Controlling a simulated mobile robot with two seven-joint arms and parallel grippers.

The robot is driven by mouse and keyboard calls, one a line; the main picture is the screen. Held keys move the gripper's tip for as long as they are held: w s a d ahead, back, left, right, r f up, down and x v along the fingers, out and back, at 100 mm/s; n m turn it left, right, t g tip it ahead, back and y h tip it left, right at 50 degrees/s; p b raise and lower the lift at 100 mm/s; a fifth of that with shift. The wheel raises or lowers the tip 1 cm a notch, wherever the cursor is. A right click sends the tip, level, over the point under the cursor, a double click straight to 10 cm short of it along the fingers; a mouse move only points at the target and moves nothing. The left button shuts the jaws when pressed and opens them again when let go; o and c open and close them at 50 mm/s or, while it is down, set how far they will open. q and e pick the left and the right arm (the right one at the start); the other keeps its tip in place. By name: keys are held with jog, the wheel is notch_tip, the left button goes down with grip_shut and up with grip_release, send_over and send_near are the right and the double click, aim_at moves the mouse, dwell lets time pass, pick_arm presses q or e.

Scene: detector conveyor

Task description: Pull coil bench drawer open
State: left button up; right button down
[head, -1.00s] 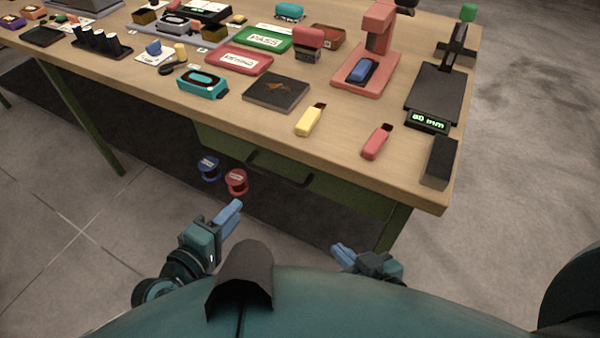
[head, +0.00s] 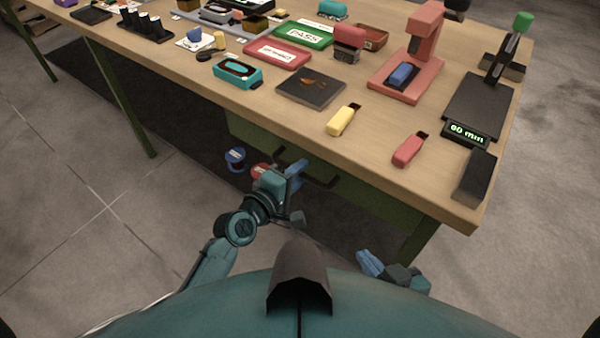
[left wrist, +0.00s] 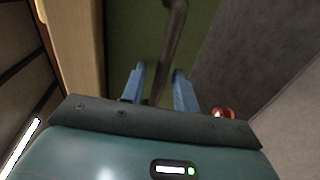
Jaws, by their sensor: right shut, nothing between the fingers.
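The coil bench drawer's green front (head: 375,203) sits under the tabletop at the right part of the bench and looks closed. Its dark bar handle (head: 328,182) is partly hidden behind my left gripper (head: 296,172). In the left wrist view the handle (left wrist: 172,45) runs down toward the gap between the two blue fingers of my left gripper (left wrist: 158,80). These fingers are apart, one on each side of the handle's near end; I cannot tell whether they touch it. My right gripper (head: 369,262) is shut and empty, low in front of the bench, apart from the drawer.
The wooden tabletop (head: 400,180) overhangs the drawer. A blue spool (head: 235,158) and a red spool (head: 260,170) are below the bench edge, close to my left gripper. A green bench leg (head: 412,250) stands at the right. Several items lie on top.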

pick_arm(q)
jog(key=shift+w+d, duration=0.3)
jog(key=shift+w, duration=0.05)
grip_shut()
dwell(0.4)
